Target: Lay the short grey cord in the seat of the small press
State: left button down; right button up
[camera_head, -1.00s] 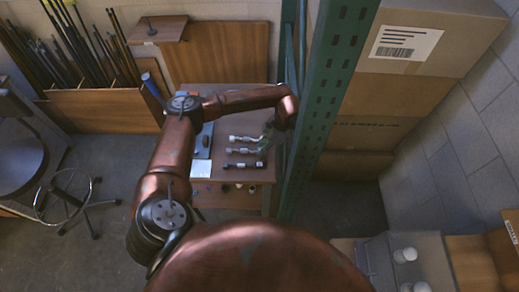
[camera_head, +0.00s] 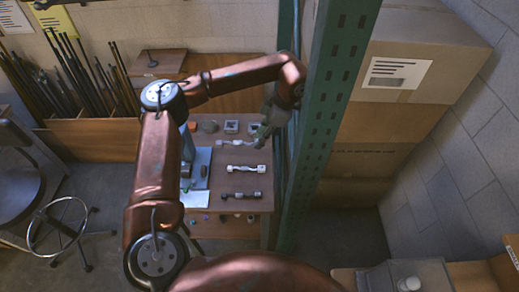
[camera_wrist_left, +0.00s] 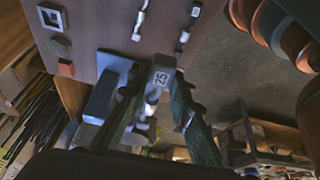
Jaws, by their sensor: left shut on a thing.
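A short pale grey cord piece (camera_head: 236,144) with thicker ends is in my left gripper (camera_head: 262,134), at the far right part of the small table. My right gripper is out of view.
A white cord (camera_head: 245,169) and a dark cord (camera_head: 240,195) lie on the table (camera_head: 225,182). A square grey part (camera_head: 231,126) and other small parts are at its back. A green rack post (camera_head: 325,120) stands close right of my left gripper.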

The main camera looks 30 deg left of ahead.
pick_arm(q)
jog(key=shift+a+r, duration=0.1)
jog(key=shift+r, duration=0.65)
jog(key=s+a+f, duration=0.1)
jog(key=a+f, duration=0.6)
jog(key=f, duration=0.5)
send_near(203, 169)
jog(key=shift+s+a+f, duration=0.35)
jog(key=shift+a+f, duration=0.2)
jog(key=shift+f, duration=0.2)
jog(key=shift+s+a+f, duration=0.35)
jog(key=shift+a+f, duration=0.2)
jog(key=shift+f, duration=0.15)
jog(key=shift+s+a+f, duration=0.3)
jog(key=shift+a+f, duration=0.25)
jog(key=shift+f, duration=0.2)
jog(key=shift+f, duration=0.75)
jog(key=c, duration=1.7)
grip_release()
jog(key=shift+o, duration=0.2)
jog(key=v, duration=1.2)
jog(key=shift+d, duration=0.2)
